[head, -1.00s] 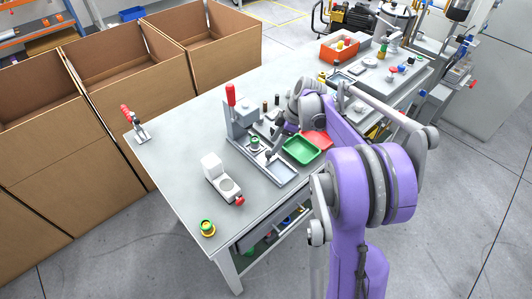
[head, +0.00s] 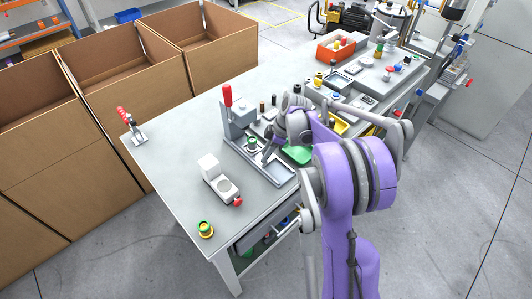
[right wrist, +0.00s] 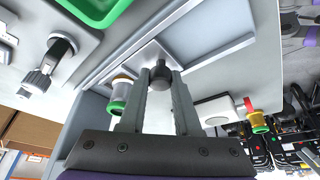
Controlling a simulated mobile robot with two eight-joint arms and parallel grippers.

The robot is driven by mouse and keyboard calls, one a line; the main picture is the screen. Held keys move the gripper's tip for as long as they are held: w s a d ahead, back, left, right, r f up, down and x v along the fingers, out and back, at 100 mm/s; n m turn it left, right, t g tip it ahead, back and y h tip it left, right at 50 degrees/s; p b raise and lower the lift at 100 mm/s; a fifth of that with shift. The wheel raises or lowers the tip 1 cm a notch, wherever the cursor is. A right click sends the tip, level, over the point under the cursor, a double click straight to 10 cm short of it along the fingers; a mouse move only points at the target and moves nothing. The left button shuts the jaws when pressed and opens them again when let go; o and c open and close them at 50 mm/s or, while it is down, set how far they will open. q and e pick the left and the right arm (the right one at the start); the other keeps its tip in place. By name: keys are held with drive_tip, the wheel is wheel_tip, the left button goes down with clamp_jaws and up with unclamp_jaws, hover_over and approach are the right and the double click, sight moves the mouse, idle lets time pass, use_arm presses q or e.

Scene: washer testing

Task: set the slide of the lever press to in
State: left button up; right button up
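The lever press (head: 238,122) stands on the table with its red lever handle (head: 227,95) upright. Its slide, a small plate with a dark round knob (right wrist: 160,76), lies on the rail at the base in the right wrist view. A green-and-white cylindrical part (right wrist: 121,92) is beside the knob there; in the head view a green-topped part (head: 252,143) sits in the press. My right gripper (head: 265,161) is low at the front of the press. Its fingers are apart, with the knob between or just beyond the tips; contact is unclear. My left gripper is out of view.
A green tray (head: 297,155) lies right of the press, partly behind my right arm. A white device with a red knob (head: 219,180) stands in front. A red-handled clamp (head: 131,126) and a yellow-green button (head: 205,229) are near the table's left and front edges.

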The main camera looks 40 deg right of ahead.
sight(254, 151)
clamp_jaws()
drive_tip(key=shift+w, duration=0.1)
idle(0.9)
drive_tip(key=w, duration=0.4)
drive_tip(key=shift+w+a, duration=0.15)
drive_tip(key=shift+r, duration=0.15)
drive_tip(key=o, duration=0.8)
unclamp_jaws()
